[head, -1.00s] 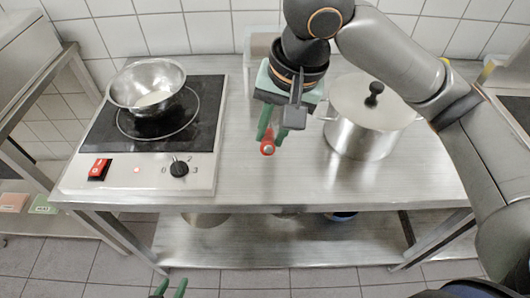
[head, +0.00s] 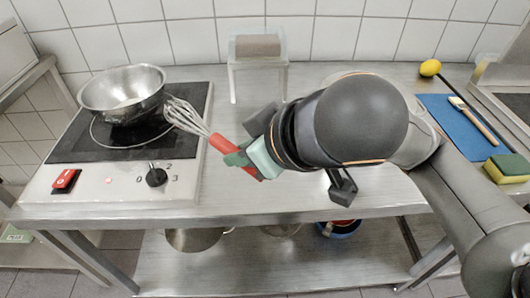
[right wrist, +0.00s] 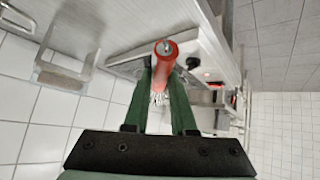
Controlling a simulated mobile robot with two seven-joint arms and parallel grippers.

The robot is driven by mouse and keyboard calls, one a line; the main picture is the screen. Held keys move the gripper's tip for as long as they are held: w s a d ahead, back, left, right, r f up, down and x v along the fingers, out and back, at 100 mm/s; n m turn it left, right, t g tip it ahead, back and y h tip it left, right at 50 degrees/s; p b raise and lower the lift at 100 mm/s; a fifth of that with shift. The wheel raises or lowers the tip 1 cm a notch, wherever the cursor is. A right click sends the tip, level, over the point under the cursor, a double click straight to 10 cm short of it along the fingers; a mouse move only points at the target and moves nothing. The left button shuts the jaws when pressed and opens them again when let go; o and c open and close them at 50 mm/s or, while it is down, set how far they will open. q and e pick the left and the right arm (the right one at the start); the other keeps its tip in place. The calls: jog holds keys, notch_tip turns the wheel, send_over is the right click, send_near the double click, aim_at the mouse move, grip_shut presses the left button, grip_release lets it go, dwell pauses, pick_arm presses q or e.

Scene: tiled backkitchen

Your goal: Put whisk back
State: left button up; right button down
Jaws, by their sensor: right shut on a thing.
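My right gripper (head: 238,158) is shut on the red handle of the whisk (head: 222,143) and holds it above the table beside the cooktop. The whisk is tilted, its wire loops (head: 185,114) pointing up and left near the cooktop's right edge. In the right wrist view the red handle end (right wrist: 165,50) sits between the green fingers of the gripper (right wrist: 162,75), with the wires partly hidden behind. A metal bowl (head: 122,88) stands on the black cooktop (head: 75,145). My left gripper is out of view.
A small pale stand (head: 258,68) is at the back by the tiled wall. A blue board (head: 465,130) with a brush (head: 472,118), a lemon (head: 430,68) and a sponge (head: 507,168) are at the right. My right arm hides most of the pot. The front table strip is clear.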

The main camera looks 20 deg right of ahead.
jog(key=w+d+f+b, duration=0.1)
jog(key=w+d+f, duration=0.2)
jog(key=w+d+f+b, duration=0.1)
jog(key=w+d+f, duration=0.2)
jog(key=w, duration=0.1)
jog(key=shift+w+d+f, duration=0.25)
jog(key=shift+d+f, duration=0.1)
jog(key=shift+f, duration=0.05)
jog(key=shift+w+d+f, duration=0.5)
jog(key=shift+w+f, duration=0.25)
jog(key=shift+w+d+f+b, duration=0.1)
jog(key=shift+f+b, duration=0.1)
jog(key=shift+b, duration=0.1)
jog(key=f+b, duration=0.2)
jog(key=f, duration=0.1)
jog(key=shift+w+d+f, duration=0.2)
jog(key=shift+f, duration=0.1)
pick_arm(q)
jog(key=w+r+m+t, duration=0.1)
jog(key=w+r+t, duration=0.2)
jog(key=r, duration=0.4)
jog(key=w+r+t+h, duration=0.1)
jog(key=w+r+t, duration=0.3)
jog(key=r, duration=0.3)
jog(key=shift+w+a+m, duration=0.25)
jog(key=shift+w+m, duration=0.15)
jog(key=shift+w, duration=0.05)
pick_arm(e)
jog(key=shift+f, duration=0.1)
